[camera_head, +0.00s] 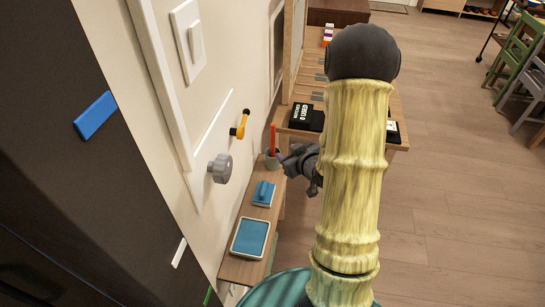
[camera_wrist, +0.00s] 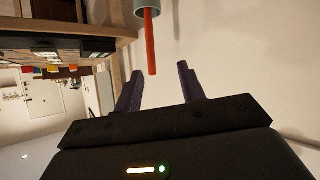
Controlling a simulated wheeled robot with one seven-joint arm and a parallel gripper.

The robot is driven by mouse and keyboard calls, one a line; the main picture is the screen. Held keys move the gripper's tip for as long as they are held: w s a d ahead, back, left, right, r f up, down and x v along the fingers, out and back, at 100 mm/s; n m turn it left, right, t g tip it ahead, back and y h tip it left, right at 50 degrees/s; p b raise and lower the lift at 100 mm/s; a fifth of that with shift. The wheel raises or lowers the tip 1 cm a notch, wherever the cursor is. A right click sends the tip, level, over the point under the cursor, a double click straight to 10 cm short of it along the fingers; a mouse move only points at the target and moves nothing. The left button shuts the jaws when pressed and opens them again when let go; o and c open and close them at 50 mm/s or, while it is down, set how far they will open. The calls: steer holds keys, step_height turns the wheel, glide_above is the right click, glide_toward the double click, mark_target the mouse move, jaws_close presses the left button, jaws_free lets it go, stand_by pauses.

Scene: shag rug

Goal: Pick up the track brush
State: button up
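A long red-orange stick (camera_head: 273,138) stands upright in a small grey cup (camera_head: 273,162) on the narrow wooden shelf; it may be the handle of the track brush, whose head I cannot see. In the wrist view the stick (camera_wrist: 151,45) comes out of the cup (camera_wrist: 148,6), its end appearing between my fingertips. My gripper (camera_wrist: 160,68) is open, with two dark purple fingers apart. It is not seen gripping the stick; the depth gap is unclear. In the head view my gripper (camera_head: 284,160) is just right of the cup, partly hidden by my wrist.
A blue block with a raised handle (camera_head: 263,193) and a blue-topped tray (camera_head: 250,238) lie on the shelf (camera_head: 240,268). A grey knob (camera_head: 220,168) and a yellow hook (camera_head: 240,125) stick out from the wall. Black boxes (camera_head: 305,116) sit on a desk behind.

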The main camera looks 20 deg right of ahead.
steer(key=s+d+f+t+y+b, duration=0.2)
steer(key=d+f+t+b, duration=0.2)
steer(key=f+t+b, duration=0.1)
steer(key=shift+s+f+m, duration=0.25)
steer(key=shift+m, duration=0.05)
steer(key=shift+w+a, duration=0.1)
glide_toward(274, 137)
steer(key=w, duration=0.3)
steer(key=w+a, duration=0.1)
steer(key=w, duration=0.1)
steer(key=shift+w+f+p, duration=0.2)
steer(key=shift+w+p, duration=0.15)
steer(key=w, duration=0.3)
steer(key=w+a, duration=0.1)
steer(key=w, duration=0.1)
